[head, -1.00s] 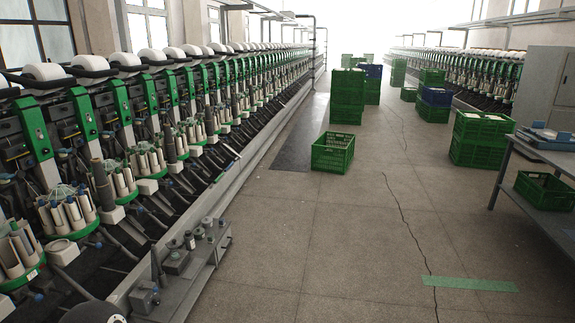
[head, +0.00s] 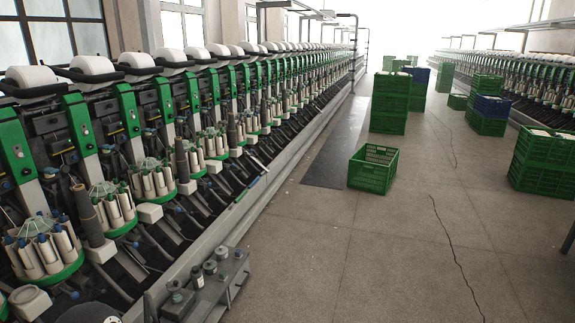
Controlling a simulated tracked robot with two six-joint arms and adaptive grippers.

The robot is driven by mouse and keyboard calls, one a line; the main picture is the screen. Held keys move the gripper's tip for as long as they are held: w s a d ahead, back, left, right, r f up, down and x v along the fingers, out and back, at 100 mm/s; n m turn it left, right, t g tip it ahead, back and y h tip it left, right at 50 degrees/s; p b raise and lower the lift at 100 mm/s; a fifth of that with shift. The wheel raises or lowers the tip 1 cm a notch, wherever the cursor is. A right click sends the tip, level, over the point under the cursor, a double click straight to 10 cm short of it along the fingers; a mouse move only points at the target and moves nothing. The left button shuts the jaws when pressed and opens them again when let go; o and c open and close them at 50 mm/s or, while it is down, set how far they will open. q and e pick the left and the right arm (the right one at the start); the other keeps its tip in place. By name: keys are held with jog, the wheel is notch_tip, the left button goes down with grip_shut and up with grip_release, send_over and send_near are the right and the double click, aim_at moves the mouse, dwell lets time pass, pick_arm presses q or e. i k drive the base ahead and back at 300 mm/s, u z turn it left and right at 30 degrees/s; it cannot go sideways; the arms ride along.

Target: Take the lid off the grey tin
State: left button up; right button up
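A low grey bench (head: 212,302) stands at the foot of the winder, at the bottom of the head view. On it are several small grey and dark pieces: a dark cylinder with a light band (head: 197,276), a small round container (head: 210,267), another one behind it (head: 222,253) and a grey block with a knob (head: 177,300). They are too small to tell which, if any, is the grey tin, or whether a lid is on. Neither of my grippers can be made out in this view.
The cone winder (head: 140,130) runs along the left side into the distance. A green crate (head: 373,170) stands on the floor in the aisle, with stacked green crates (head: 389,104) behind and more crates (head: 543,165) at right. The floor between is clear.

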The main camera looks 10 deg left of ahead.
aim_at(221, 250)
jog(key=u, duration=0.1)
jog(key=i, duration=1.4)
jog(key=u, duration=0.2)
jog(key=i, duration=2)
jog(key=u, duration=0.05)
